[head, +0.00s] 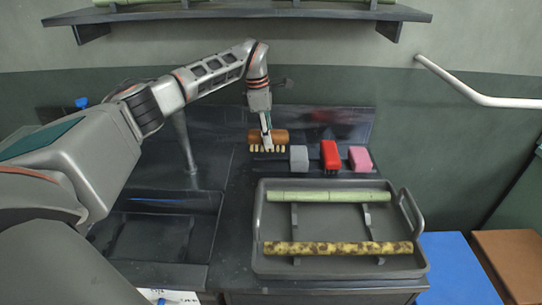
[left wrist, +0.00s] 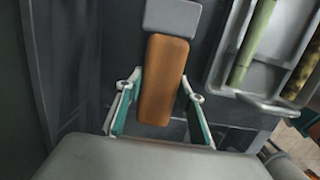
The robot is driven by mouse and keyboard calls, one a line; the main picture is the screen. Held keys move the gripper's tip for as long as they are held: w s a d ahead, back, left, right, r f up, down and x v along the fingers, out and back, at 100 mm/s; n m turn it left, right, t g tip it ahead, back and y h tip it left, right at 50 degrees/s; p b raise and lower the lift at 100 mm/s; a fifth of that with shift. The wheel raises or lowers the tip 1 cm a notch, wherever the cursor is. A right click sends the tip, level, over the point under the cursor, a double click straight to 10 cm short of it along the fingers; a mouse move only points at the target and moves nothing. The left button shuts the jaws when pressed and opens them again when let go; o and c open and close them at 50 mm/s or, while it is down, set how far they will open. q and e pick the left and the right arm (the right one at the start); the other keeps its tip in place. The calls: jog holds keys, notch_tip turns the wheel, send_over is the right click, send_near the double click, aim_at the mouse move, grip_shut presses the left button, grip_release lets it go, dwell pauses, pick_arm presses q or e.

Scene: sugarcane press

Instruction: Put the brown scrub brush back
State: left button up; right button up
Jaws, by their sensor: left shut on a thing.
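The brown scrub brush (head: 282,136) is at the back of the dark counter, with its pale bristles facing down. My left gripper (head: 266,143) reaches down from above and is shut on it. In the left wrist view, the brown brush back (left wrist: 163,80) lies between the two fingers of the left gripper (left wrist: 160,98). The brush lines up with the grey block (head: 299,158), which sits just to its right. I cannot tell whether the bristles touch the counter. My right gripper is not in view.
A red brush-like item (head: 330,155) and a pink one (head: 360,158) stand to the right of the grey block. A grey tray (head: 262,225) in front holds a green cane (head: 330,196) and a yellow-brown mottled cane (head: 338,248). A sink basin (head: 150,240) is at left.

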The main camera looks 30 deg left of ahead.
pick_arm(q)
notch_tip(320, 180, down, 8)
jog(key=shift+r, duration=0.25)
jog(key=o, duration=1.1)
jog(key=shift+f, duration=0.2)
jog(key=shift+r, duration=0.1)
jog(key=r, duration=0.4)
jog(key=a+r, duration=0.1)
jog(key=r, duration=0.3)
jog(key=s+r, duration=0.1)
jog(key=r, duration=0.3)
jog(key=shift+a+p, duration=0.25)
jog(key=shift+p, duration=0.15)
